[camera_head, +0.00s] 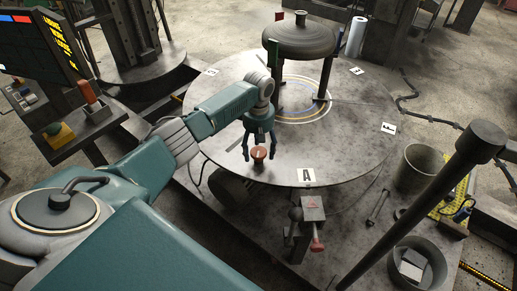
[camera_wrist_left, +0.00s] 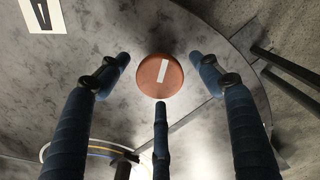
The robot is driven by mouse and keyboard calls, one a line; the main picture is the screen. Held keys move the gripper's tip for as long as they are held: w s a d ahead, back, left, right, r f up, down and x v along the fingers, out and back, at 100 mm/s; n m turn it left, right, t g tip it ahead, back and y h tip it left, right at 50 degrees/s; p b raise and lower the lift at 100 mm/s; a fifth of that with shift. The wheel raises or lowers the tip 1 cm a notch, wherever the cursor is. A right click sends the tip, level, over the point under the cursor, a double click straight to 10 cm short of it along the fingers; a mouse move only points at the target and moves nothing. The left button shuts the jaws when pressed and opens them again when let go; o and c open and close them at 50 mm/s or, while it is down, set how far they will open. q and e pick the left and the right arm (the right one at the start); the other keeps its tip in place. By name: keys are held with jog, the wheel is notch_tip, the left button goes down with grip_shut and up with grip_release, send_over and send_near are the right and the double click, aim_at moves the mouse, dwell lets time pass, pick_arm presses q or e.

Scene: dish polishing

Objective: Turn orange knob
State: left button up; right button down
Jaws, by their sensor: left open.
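The orange knob (camera_head: 259,154) is small and round and sits near the front edge of the round metal table (camera_head: 350,150). In the left wrist view the orange knob (camera_wrist_left: 153,85) shows a white stripe, tilted from upright. My left gripper (camera_head: 259,147) comes down over the knob with its fingers spread. In the left wrist view the three dark fingers of the left gripper (camera_wrist_left: 160,76) stand around the knob, with gaps visible between the fingertips and it. The gripper looks empty. My right gripper is not in view.
A dark dish (camera_head: 300,38) stands on posts at the table's back. A label "A" (camera_head: 306,175) lies right of the knob. A console (camera_head: 75,125) with an orange lever is at left. Two buckets (camera_head: 417,165) (camera_head: 412,262) and a dark post (camera_head: 420,205) are at right.

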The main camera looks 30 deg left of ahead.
pick_arm(q)
jog(key=shift+f, duration=0.1)
jog(key=c, duration=1.1)
jog(key=shift+c, duration=0.2)
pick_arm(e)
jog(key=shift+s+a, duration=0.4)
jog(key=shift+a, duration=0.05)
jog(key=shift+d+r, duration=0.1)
